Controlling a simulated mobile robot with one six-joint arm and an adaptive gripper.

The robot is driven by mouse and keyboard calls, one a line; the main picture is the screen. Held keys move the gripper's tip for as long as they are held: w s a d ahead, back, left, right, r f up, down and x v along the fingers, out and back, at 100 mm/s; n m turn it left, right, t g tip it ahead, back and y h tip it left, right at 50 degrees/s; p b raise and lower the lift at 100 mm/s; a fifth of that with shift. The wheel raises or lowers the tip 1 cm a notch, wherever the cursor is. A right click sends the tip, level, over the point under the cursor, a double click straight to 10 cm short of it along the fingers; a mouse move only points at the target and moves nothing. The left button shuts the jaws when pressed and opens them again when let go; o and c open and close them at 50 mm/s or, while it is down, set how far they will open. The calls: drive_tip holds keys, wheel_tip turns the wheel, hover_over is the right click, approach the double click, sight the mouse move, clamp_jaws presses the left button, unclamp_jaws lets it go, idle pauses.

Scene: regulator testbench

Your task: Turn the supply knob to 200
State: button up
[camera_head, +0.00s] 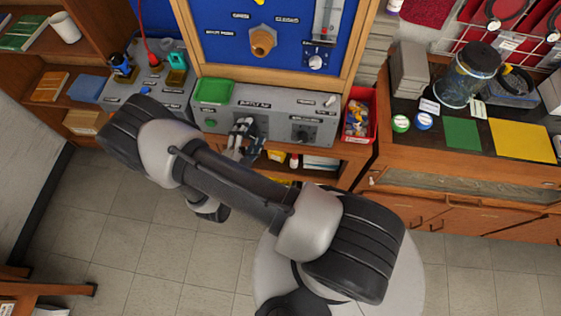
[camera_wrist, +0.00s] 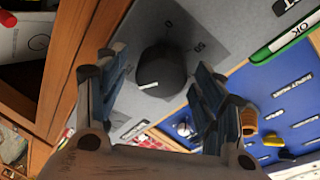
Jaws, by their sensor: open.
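In the wrist view, a dark round knob (camera_wrist: 165,66) with a short white pointer line sits on a grey dial plate (camera_wrist: 208,22). The plate's marks include 0 and 50; other marks are hidden or unreadable. My gripper (camera_wrist: 158,78) is open, with one finger on either side of the knob; contact cannot be told. In the head view, my gripper (camera_head: 243,128) is at the front of the grey bench panel (camera_head: 272,98), below a label that seems to read "SUPPLY". It hides the knob there. Another dark knob (camera_head: 302,134) is to its right on the panel.
A green tray (camera_head: 214,91) sits on the panel's left end. A red bin (camera_head: 359,116) of small parts stands to the right. A blue board (camera_head: 225,50) with a brass fitting (camera_head: 262,41) and a dial (camera_head: 315,62) rises behind.

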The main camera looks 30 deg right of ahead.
drive_tip(key=n+t, duration=0.1)
drive_tip(key=n, duration=0.5)
drive_tip(key=shift+n, duration=0.4)
drive_tip(key=n+t+p, duration=0.1)
drive_tip(key=n, duration=0.2)
drive_tip(key=n+t+y+p, duration=0.1)
drive_tip(key=n, duration=0.2)
drive_tip(key=shift+r+n, duration=0.2)
drive_tip(key=shift+n, duration=0.2)
drive_tip(key=v, duration=1.7)
drive_tip(key=s+d+r+n+g+y+b, duration=0.3)
drive_tip(key=d+r+n+g+y+b, duration=0.2)
drive_tip(key=r+n+g+b, duration=0.1)
drive_tip(key=s+d+r+n+g+y+b, duration=0.4)
drive_tip(key=d+r+n+g+y+b, duration=0.1)
drive_tip(key=r+b, duration=0.4)
wheel_tip(320, 180, up, 2)
drive_tip(key=n+g, duration=0.1)
drive_tip(key=n, duration=0.1)
drive_tip(key=shift+d+n, duration=0.15)
drive_tip(key=shift+n, duration=0.25)
